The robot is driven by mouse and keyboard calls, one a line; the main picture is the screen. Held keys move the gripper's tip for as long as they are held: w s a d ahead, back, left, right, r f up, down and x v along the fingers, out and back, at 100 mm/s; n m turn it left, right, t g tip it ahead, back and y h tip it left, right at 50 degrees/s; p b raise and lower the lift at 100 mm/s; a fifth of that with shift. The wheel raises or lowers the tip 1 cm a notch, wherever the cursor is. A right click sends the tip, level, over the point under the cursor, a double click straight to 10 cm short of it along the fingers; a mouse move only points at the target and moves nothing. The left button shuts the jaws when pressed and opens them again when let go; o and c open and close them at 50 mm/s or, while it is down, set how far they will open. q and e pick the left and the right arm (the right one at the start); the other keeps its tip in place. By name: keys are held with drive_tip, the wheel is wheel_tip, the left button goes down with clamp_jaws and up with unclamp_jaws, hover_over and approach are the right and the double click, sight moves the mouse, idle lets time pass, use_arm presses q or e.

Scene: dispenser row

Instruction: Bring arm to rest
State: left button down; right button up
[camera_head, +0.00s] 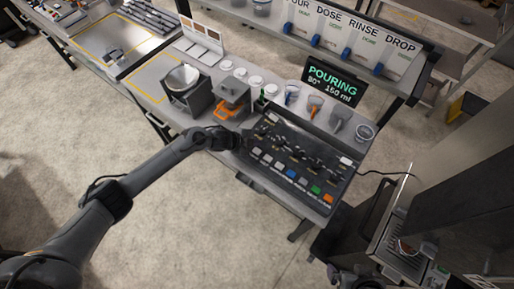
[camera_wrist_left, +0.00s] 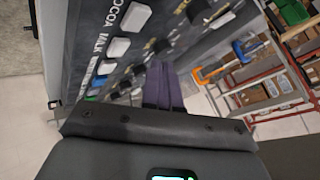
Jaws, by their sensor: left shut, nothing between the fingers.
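My left arm (camera_head: 150,180) reaches in from the lower left of the head view. Its gripper (camera_head: 238,139) is at the near left edge of the dark button panel (camera_head: 333,197). I cannot tell from the head view whether it touches the panel. In the left wrist view the two dark fingers (camera_wrist_left: 163,86) are together with nothing between them. The panel face (camera_wrist_left: 82,25) with its labelled buttons is beside and beyond the fingers there. My right gripper is not clearly seen in either view.
Behind the panel stand a display reading POURING (camera_head: 332,84), several cups and a row of dispensers (camera_head: 345,38). A grey machine with an orange part (camera_head: 231,98) is left of the panel. Open floor (camera_head: 60,120) lies in front of the bench.

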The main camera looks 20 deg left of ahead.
use_arm(q)
drive_tip(key=shift+r+p, duration=0.3)
drive_tip(key=shift+r, duration=0.45)
drive_tip(key=shift+f, duration=0.15)
